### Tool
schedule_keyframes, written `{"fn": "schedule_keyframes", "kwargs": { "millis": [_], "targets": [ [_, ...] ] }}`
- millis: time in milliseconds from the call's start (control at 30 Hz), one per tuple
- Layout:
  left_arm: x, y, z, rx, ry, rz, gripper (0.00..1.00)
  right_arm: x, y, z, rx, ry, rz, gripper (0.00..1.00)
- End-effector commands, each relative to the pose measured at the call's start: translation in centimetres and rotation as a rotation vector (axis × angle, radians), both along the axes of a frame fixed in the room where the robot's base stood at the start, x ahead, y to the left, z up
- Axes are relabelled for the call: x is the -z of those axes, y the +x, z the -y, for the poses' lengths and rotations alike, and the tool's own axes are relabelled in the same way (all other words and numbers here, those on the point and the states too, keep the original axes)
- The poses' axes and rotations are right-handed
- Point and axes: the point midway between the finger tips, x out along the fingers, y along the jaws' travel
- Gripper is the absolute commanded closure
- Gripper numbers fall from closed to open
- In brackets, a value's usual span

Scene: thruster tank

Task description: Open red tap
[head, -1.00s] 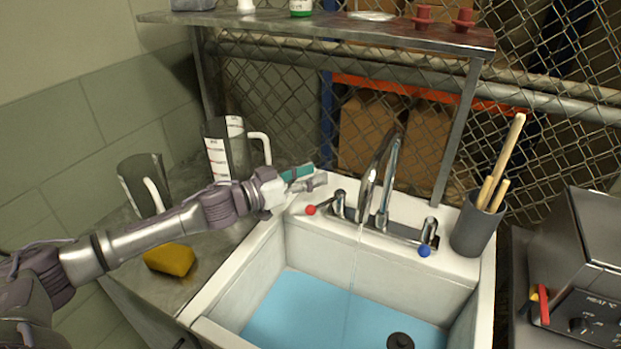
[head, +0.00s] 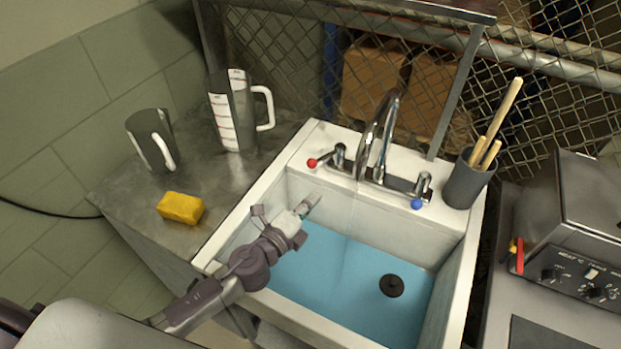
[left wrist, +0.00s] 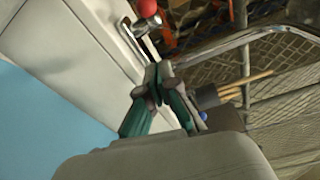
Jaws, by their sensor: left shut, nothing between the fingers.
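The red tap (head: 312,162) is a small lever with a red ball end on the left side of the chrome faucet (head: 376,140). Its lever points left. A thin, faint stream seems to fall from the spout. The red ball also shows at the top of the left wrist view (left wrist: 146,8). My left gripper (head: 308,204) is shut and empty, over the left part of the sink basin, in front of and below the red tap, apart from it. In the left wrist view its closed fingertips (left wrist: 157,76) are below the red ball. My right gripper is out of view.
The white sink (head: 455,290) holds blue water and a black plug (head: 392,285). The blue tap (head: 416,204) and a cup of wooden sticks (head: 464,184) are at right. A measuring jug (head: 232,115), a grey mug (head: 148,138) and a yellow sponge (head: 181,208) stand left.

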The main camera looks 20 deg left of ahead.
Motion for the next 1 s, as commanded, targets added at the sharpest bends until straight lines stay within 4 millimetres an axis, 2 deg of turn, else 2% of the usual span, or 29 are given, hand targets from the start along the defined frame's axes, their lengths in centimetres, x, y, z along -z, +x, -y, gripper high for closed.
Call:
{"fn": "schedule_keyframes", "kwargs": {
  "millis": [233, 500, 600, 700, 1000],
  "targets": [
    [0.0, 4.2, 1.5, 0.001, -0.003, 0.002, 1.00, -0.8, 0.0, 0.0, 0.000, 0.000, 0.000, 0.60],
    [0.4, 9.3, 2.9, 0.001, -0.002, 0.000, 1.00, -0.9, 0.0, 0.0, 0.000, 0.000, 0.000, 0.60],
    [0.1, 9.0, 1.0, 0.001, 0.000, -0.001, 1.00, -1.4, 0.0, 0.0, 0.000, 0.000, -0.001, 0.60],
    [0.0, 8.9, 0.0, 0.003, -0.002, -0.001, 1.00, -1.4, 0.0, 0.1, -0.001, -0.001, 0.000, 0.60],
    [-0.2, 8.9, -0.9, 0.004, -0.003, -0.001, 1.00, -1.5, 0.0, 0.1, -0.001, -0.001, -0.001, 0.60]
  ]
}}
